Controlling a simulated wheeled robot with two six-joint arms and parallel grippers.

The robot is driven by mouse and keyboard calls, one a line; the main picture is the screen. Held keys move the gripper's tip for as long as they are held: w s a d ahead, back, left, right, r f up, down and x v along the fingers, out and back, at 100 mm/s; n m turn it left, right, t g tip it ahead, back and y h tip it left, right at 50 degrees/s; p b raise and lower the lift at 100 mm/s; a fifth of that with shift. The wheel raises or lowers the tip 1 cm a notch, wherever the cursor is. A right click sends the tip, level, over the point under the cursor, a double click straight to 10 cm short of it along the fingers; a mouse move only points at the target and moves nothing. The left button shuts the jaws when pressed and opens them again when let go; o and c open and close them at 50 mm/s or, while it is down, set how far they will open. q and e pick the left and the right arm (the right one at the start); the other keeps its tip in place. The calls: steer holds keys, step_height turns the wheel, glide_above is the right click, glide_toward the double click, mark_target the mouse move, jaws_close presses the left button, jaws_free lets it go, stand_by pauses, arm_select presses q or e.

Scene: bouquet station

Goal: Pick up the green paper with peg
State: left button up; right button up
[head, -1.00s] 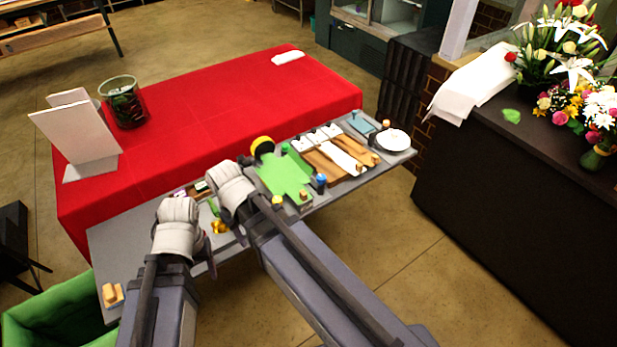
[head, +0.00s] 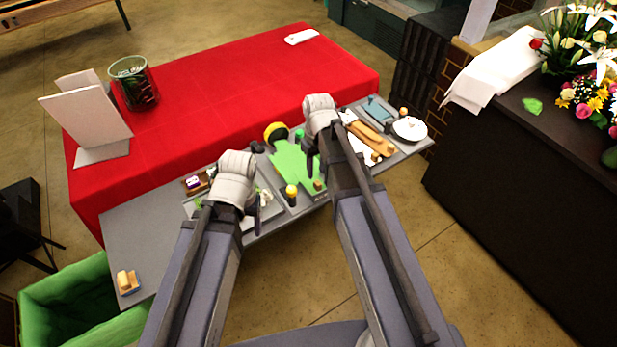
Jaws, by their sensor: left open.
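The green paper (head: 291,166) lies flat on the grey worktop, with a small tan block, perhaps the peg (head: 317,185), at its near right corner. My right gripper (head: 313,155) is over the paper's right side and hides part of it. Its fingers are mostly hidden, so I cannot tell whether it is open or touching the paper. My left gripper (head: 248,212) is open, left of the paper, over a tray area with small items.
A yellow-and-black roll (head: 275,132) sits behind the paper, and a yellow-topped dark bottle (head: 291,194) stands near its front edge. White and brown wraps (head: 370,140) and a white plate (head: 409,129) lie right. A red table (head: 230,100) is behind; a green bin (head: 75,300) is front left.

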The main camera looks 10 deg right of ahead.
mark_target(317, 182)
arm_select(q)
steer(key=shift+f, duration=0.45)
arm_select(e)
steer(key=shift+f, duration=0.45)
steer(key=f+b, duration=0.5)
steer(key=shift+s+d, duration=0.15)
steer(key=shift+d, duration=0.05)
arm_select(q)
step_height(317, 182, down, 5)
arm_select(e)
jaws_close()
stand_by(0.4)
